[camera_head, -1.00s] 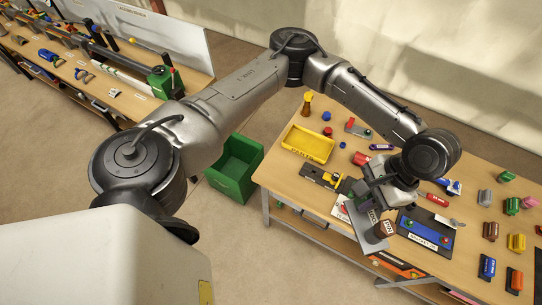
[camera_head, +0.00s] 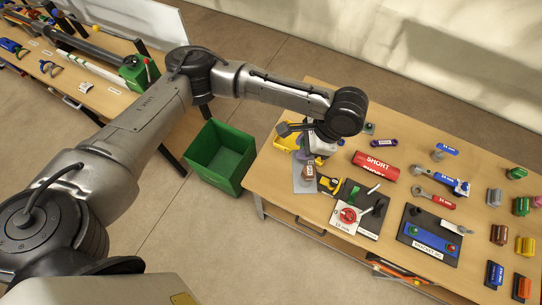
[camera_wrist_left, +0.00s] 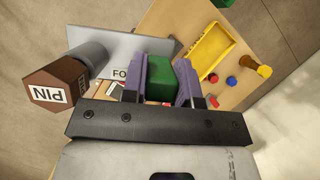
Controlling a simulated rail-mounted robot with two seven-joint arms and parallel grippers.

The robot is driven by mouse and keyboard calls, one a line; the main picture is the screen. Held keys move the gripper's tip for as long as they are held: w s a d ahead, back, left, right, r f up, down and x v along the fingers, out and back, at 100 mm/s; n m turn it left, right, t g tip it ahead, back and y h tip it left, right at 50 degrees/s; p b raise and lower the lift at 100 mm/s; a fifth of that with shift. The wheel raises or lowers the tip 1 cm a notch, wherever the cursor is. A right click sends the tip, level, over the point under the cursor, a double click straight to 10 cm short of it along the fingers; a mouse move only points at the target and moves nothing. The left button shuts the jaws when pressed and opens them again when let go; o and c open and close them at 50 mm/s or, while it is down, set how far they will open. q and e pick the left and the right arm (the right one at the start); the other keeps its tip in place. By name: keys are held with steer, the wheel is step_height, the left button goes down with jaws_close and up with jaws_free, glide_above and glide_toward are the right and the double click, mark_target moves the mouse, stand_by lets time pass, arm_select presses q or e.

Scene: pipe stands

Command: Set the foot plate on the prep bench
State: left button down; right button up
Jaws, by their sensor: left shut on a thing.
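My left gripper (camera_head: 314,156) is shut on a green block (camera_wrist_left: 158,85), seen between its purple fingers in the left wrist view. The block appears to be part of the foot plate (camera_head: 303,184), a flat grey plate with a partly hidden label starting "FO" (camera_wrist_left: 119,74). A grey post with a brown knob marked "PIN" (camera_wrist_left: 50,88) rises beside the grip; the knob also shows in the head view (camera_head: 309,172). The plate is over the left end of the prep bench (camera_head: 283,205). I cannot tell whether it touches the bench. My right gripper is not in view.
A yellow tray (camera_wrist_left: 211,48) is behind the plate. A yellow-and-black piece (camera_head: 328,184), a red cylinder (camera_head: 375,166) and a blue-and-black board (camera_head: 428,237) lie to the right. A green bin (camera_head: 220,157) stands on the floor left of the bench.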

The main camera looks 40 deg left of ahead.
arm_select(q)
steer(key=w+d+f+m+t+h+b, duration=0.15)
steer(key=f+m+t+b, duration=0.3)
steer(key=f+m, duration=0.85)
steer(key=w+f+m+t+h+b, duration=0.1)
steer(key=w+f+m+t+b, duration=0.3)
steer(key=f+m, duration=0.9)
steer(key=a+f, duration=0.3)
steer(key=a, duration=0.1)
steer(key=a+f+n, duration=0.1)
steer(key=a+f, duration=0.2)
steer(key=a, duration=0.1)
steer(key=a+f+n+g, duration=0.1)
steer(key=a+f, duration=0.2)
steer(key=f, duration=0.1)
steer(key=shift+a, duration=0.4)
step_height(320, 180, down, 4)
steer(key=shift+r, duration=0.25)
steer(key=shift+f, duration=0.25)
steer(key=shift+f, duration=0.15)
steer(key=c, duration=0.9)
jaws_free()
